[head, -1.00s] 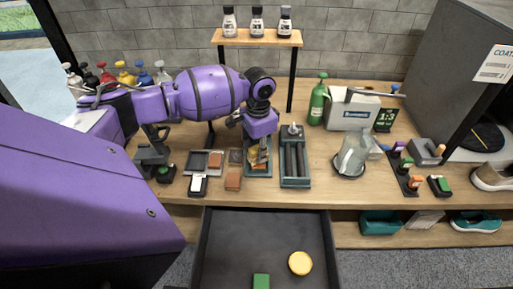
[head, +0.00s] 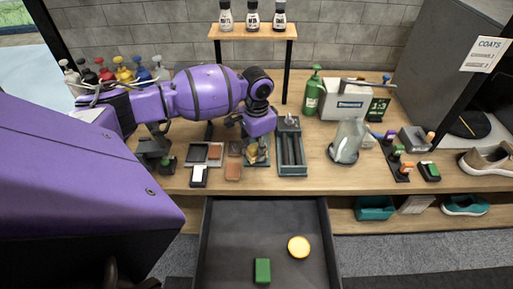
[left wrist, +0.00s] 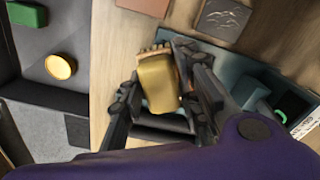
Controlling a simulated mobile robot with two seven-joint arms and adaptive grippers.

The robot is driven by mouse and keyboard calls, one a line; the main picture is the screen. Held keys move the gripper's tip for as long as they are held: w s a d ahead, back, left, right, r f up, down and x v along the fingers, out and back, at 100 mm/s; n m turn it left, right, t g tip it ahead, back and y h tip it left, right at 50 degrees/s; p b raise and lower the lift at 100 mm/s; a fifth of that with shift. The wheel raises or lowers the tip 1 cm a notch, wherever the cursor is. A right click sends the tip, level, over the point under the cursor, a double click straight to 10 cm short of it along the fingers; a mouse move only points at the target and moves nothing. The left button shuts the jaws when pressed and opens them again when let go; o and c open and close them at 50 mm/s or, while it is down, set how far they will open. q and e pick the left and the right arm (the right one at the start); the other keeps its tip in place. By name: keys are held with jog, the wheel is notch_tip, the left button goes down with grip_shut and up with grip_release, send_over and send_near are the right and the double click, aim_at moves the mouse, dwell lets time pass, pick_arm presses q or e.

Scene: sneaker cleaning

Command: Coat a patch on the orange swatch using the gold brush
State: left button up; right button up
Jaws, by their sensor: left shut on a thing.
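My left gripper (head: 256,155) is low over a dark teal holder on the workbench. In the left wrist view its fingers (left wrist: 163,100) are shut on the gold brush (left wrist: 160,85), a gold block with tan bristles at its far end. The brush is at the holder (left wrist: 240,75); I cannot tell whether it still touches it. An orange-brown swatch (head: 233,173) lies flat on the bench just left of the holder, and its edge shows in the left wrist view (left wrist: 142,5). My right gripper is not in view.
A dark tray with two rollers or slots (head: 291,155) stands right of the holder. A glass jar (head: 347,140) and green bottle (head: 313,95) stand farther right. An open drawer (head: 225,245) in front holds a yellow disc (head: 298,247) and green block (head: 262,270).

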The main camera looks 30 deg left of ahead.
aim_at(257, 145)
pick_arm(q)
notch_tip(257, 145, up, 2)
jog(key=shift+w+r, duration=0.1)
jog(key=shift+r, duration=1.85)
jog(key=shift+r, duration=0.1)
jog(key=shift+r, duration=1.4)
